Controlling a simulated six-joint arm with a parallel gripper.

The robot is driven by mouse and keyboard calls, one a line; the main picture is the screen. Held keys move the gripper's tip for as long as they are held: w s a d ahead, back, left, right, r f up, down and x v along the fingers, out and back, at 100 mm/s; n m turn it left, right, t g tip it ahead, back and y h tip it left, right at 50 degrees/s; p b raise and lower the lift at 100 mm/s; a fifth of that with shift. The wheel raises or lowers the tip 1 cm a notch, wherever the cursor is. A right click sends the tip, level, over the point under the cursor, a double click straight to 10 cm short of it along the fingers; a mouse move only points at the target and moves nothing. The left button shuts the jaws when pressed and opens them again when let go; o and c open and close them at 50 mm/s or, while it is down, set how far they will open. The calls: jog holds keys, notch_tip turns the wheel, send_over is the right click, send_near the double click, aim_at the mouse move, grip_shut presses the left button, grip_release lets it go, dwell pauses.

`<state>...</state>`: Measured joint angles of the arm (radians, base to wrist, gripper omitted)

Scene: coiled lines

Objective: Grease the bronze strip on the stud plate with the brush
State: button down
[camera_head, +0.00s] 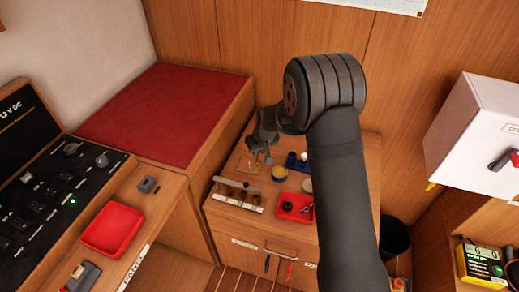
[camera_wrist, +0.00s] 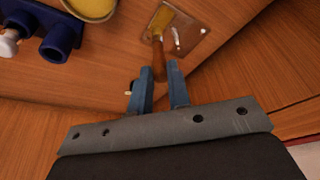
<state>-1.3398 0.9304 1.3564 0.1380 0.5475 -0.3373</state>
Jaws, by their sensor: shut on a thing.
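My gripper (camera_wrist: 160,73) is shut on the brush (camera_wrist: 158,56), gripping its wooden handle between two blue fingers. The brush points away from my gripper, its far end over or at the stud plate (camera_wrist: 192,33). A yellowish-gold patch (camera_wrist: 163,17) shows there; I cannot tell bristles from bronze strip, nor whether they touch. A pale stud lies on the plate to its right. In the head view my gripper (camera_head: 262,151) is above the plate (camera_head: 248,166) on the wooden cabinet top. A tub of yellow grease (camera_head: 279,173) stands right of the plate; it also shows in the wrist view (camera_wrist: 92,8).
A dark blue holder (camera_head: 297,162) stands behind the grease tub. A red tray (camera_head: 295,205) and a rack (camera_head: 238,195) of small parts lie nearer the front. A red-topped bench (camera_head: 165,110) is at left, a white wall box (camera_head: 475,135) at right.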

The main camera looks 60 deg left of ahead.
jog(key=shift+s+d, duration=0.25)
jog(key=shift+s, duration=0.05)
jog(key=shift+s+d, duration=0.1)
jog(key=shift+s+d, duration=0.4)
jog(key=shift+d, duration=0.1)
dwell(0.3)
jog(key=shift+s+d+f, duration=0.1)
jog(key=shift+s+d, duration=0.3)
jog(key=shift+w+a, duration=0.5)
jog(key=shift+a, duration=0.05)
jog(key=shift+w+a, duration=0.1)
dwell(0.3)
